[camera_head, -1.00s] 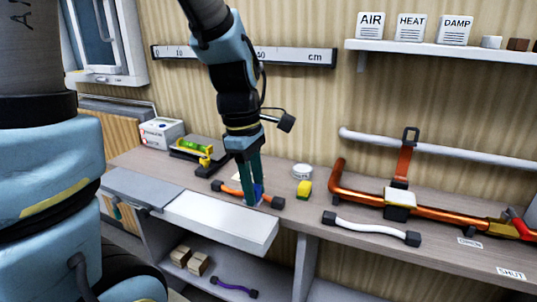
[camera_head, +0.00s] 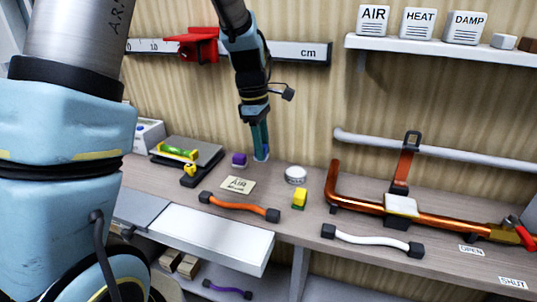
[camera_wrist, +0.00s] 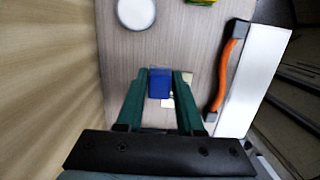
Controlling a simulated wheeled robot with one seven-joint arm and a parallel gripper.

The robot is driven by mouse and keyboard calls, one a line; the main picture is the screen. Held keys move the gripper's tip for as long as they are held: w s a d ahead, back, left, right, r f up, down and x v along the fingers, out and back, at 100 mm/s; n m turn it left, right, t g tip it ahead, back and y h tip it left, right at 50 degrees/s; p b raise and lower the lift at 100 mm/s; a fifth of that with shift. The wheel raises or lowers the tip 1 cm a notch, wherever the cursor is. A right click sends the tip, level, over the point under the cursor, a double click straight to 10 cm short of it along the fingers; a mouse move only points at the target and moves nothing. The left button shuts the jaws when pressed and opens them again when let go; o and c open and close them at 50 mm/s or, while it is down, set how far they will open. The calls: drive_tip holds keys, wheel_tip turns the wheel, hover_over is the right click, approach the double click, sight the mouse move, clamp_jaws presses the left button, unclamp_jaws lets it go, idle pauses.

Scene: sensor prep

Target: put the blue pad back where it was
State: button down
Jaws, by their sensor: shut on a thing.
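The blue pad (camera_wrist: 160,83) is between the fingers of my gripper (camera_wrist: 160,76) in the wrist view, and the fingers are shut on it. In the head view my gripper (camera_head: 261,152) points down over the back of the bench, near the wall. Only a small bit of blue shows at its fingertips there, and I cannot tell whether the pad touches the bench. A purple block (camera_head: 239,159) stands just left of my gripper. A card marked AIR (camera_head: 239,185) lies in front of the block.
A white round tub (camera_head: 296,174) and a yellow-green block (camera_head: 300,198) stand right of my gripper. An orange cable (camera_head: 240,208) lies in front, near a pale drawer front (camera_head: 220,240). Copper pipework (camera_head: 440,217) fills the right side. A level tool (camera_head: 177,153) sits left.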

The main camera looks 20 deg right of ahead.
sight(270, 172)
drive_tip(key=w+d, duration=0.1)
drive_tip(key=w+d+f+p, duration=0.1)
drive_tip(key=w+d, duration=0.1)
drive_tip(key=shift+w+f+p, duration=0.2)
drive_tip(key=shift+f+p, duration=0.15)
drive_tip(key=shift+f, duration=0.05)
wheel_tip(270, 172, down, 4)
drive_tip(key=shift+f+p, duration=0.25)
drive_tip(key=shift+p, duration=0.7)
drive_tip(key=shift+w+f, duration=0.15)
drive_tip(key=shift+f, duration=0.2)
drive_tip(key=shift+f, duration=0.2)
drive_tip(key=c, duration=0.5)
unclamp_jaws()
drive_tip(key=shift+c, duration=0.2)
drive_tip(key=shift+r, duration=0.1)
